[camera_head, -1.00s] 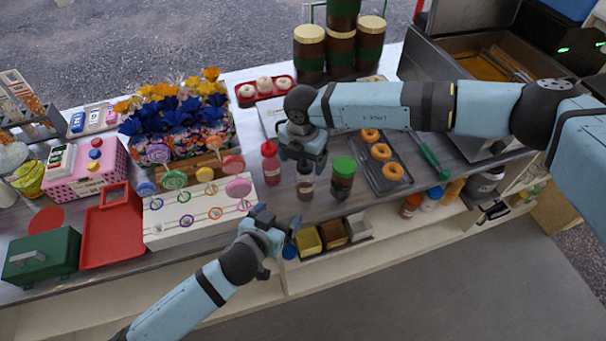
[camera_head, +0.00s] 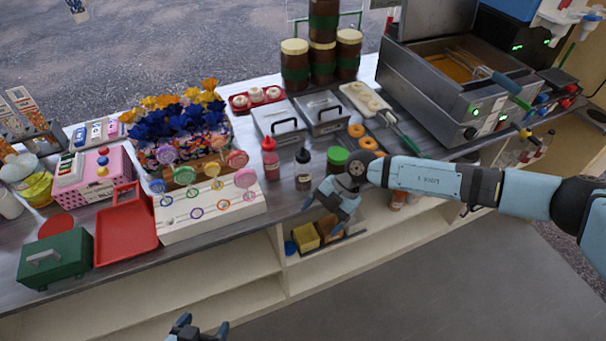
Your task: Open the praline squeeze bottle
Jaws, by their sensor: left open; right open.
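A dark brown squeeze bottle (camera_head: 303,174) with a black pointed top stands upright near the counter's front edge; its label is too small to read, but it looks like the praline one. A red-topped squeeze bottle (camera_head: 270,163) stands left of it, and a green-lidded jar (camera_head: 337,158) stands right of it. My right gripper (camera_head: 322,211) is open and empty, in front of and below the dark bottle, apart from it. My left gripper (camera_head: 190,329) is open at the bottom edge, far from the bottles, mostly cut off by the frame.
A white lollipop stand (camera_head: 215,222) is left of the bottles. Lidded metal trays (camera_head: 279,123) and doughnuts are behind them. A fryer (camera_head: 450,95) stands at the back right. Small bins (camera_head: 305,238) are on the shelf below the counter.

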